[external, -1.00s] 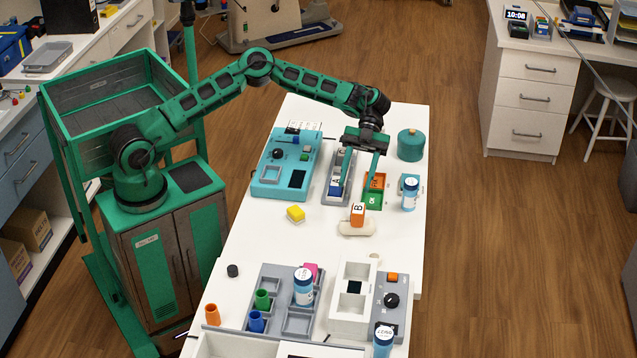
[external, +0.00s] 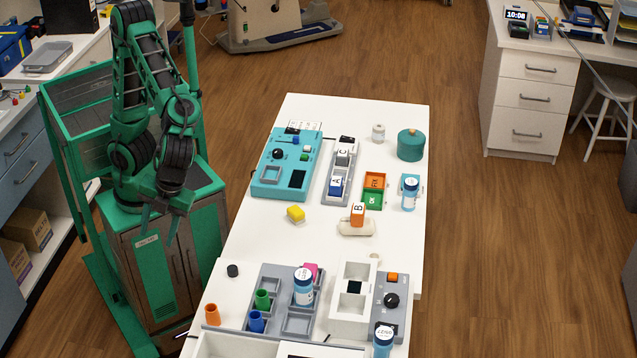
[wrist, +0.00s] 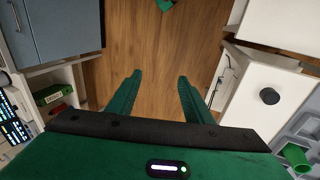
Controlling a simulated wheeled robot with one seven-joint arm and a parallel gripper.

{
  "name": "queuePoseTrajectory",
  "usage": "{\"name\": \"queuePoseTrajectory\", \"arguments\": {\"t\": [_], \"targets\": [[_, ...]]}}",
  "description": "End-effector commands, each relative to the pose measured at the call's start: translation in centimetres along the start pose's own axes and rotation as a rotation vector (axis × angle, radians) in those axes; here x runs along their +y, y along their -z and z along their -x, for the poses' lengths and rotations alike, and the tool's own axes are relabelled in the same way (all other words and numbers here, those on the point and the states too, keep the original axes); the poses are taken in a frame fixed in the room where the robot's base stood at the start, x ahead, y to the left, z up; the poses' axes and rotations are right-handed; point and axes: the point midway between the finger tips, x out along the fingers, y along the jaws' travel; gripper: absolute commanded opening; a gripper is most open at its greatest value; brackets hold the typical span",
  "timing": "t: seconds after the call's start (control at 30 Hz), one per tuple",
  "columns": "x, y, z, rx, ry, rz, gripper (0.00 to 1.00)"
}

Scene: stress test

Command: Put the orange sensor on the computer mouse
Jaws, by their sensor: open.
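The orange sensor (external: 357,215), a small block with a white face lettered B, sits upright on the pale beige computer mouse (external: 353,230) in the middle of the white table. They look to be in contact, with the sensor near the mouse's far end. My gripper (external: 161,226) is open and empty, off the table's left side in front of my own base, far from the sensor and the mouse. In the wrist view my gripper (wrist: 159,79) has its fingers apart over the wooden floor. Neither sensor nor mouse shows there.
A grey compartment tray (external: 272,301) is nearer. The tabletop around the mouse is mostly clear.

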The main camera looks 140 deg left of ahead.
Motion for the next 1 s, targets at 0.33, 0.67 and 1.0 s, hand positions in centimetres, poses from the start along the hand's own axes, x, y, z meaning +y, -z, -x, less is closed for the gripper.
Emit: {"name": "queuePoseTrajectory", "arguments": {"t": [0.33, 0.67, 1.0], "targets": [[12.2, -6.5, -3.7, -0.084, 0.212, 0.116, 0.47], [17.5, -14.3, -6.7, -0.035, 0.337, 0.204, 0.47], [18.0, -16.0, -7.4, -0.018, 0.354, 0.225, 0.47]]}}
